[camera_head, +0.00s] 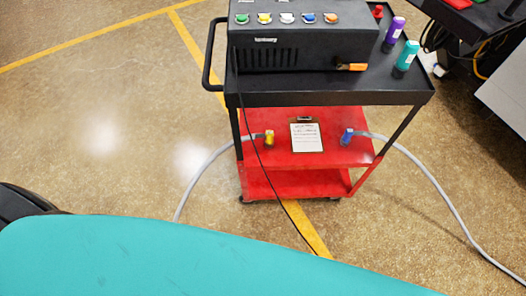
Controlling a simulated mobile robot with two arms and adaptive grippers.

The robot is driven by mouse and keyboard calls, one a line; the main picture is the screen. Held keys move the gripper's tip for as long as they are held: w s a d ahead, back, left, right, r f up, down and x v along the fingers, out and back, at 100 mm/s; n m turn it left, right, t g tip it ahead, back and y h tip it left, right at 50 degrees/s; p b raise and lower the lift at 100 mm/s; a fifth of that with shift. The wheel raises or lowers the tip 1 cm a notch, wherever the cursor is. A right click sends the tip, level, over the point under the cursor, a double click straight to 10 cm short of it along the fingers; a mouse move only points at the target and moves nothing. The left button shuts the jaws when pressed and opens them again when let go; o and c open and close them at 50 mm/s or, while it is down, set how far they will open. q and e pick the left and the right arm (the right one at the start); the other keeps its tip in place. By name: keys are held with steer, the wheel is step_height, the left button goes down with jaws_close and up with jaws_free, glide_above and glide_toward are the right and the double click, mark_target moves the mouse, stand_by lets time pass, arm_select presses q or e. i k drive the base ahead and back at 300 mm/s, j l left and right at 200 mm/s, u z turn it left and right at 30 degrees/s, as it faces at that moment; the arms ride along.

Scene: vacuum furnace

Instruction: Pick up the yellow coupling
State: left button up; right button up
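The yellow coupling (269,138) sits on the red middle shelf (330,150) of the cart, near its left side. A grey hose (203,168) runs from it, over the shelf's left edge and down to the floor. A blue coupling (347,137) sits on the same shelf at the right, with its own grey hose (430,180). Neither of my grippers shows in the head view.
The cart's black top (330,92) carries a black box (300,45) with several coloured buttons, an orange-tipped item (351,67), and a purple (395,30) and a teal bottle (407,56). A clipboard (306,136) lies between the couplings. A thin black cable hangs before the cart. Floor at left is clear.

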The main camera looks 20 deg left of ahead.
mark_target(268, 140)
steer(key=z, duration=0.4)
steer(key=k+z, duration=0.15)
steer(key=z, duration=0.2)
steer(key=l+z, duration=0.1)
steer(key=z, duration=0.3)
steer(key=k+l+z, duration=0.1)
steer(key=z, duration=0.25)
steer(key=j+z, duration=0.4)
steer(key=k+j+z, duration=0.15)
steer(key=z, duration=0.3)
steer(key=k+j+z, duration=0.15)
steer(key=j+z, duration=0.25)
steer(key=k+j+z, duration=0.15)
steer(key=z, duration=0.25)
steer(key=j, duration=0.1)
